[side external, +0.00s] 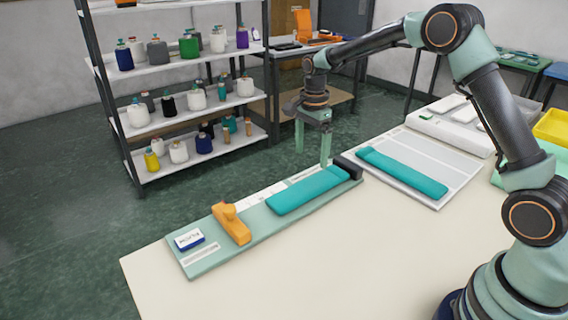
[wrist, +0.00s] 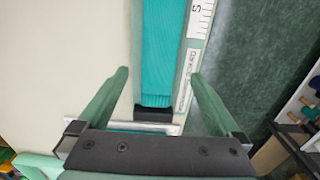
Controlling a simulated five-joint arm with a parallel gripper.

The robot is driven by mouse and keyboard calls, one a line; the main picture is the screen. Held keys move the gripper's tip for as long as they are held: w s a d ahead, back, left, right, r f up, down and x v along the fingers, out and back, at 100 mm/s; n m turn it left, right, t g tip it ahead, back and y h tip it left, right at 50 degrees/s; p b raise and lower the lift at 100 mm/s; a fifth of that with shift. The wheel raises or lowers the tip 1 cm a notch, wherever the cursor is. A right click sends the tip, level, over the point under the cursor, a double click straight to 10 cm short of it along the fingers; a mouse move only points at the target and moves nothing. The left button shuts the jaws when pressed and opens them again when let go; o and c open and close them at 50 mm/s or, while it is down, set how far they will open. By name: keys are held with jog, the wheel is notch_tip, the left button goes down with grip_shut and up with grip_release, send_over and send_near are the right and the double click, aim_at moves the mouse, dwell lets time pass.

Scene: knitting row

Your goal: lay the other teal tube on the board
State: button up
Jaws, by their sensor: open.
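One teal tube (side external: 308,190) lies lengthwise on the pale green board (side external: 260,227), near the black block (side external: 348,167) at its far end. The other teal tube (side external: 402,172) lies on a light grey mat (side external: 438,160) to the right of the board. My gripper (side external: 313,157) is open and empty, fingers pointing down, over the board's far end. In the wrist view my gripper (wrist: 158,76) has its fingers apart on either side of a teal tube (wrist: 158,50) and the black block (wrist: 153,114). The exact height above the tube is hard to tell.
An orange piece (side external: 232,224) and a small white-and-blue box (side external: 188,239) sit on the board's near end. A white device (side external: 450,122) stands behind the mat. A yarn shelf (side external: 185,125) stands beyond the table. The front tabletop (side external: 330,270) is clear.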

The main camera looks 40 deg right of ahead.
jog(key=s+a+r+n+t, duration=0.3)
jog(key=s+r+n, duration=0.7)
jog(key=r, duration=0.4)
jog(key=s+a+n+t, duration=0.1)
jog(key=s+n+t, duration=0.1)
jog(key=s+n, duration=0.6)
jog(key=s+f, duration=0.1)
jog(key=s, duration=0.2)
jog(key=shift+s+t, duration=0.3)
jog(key=shift+s, duration=0.1)
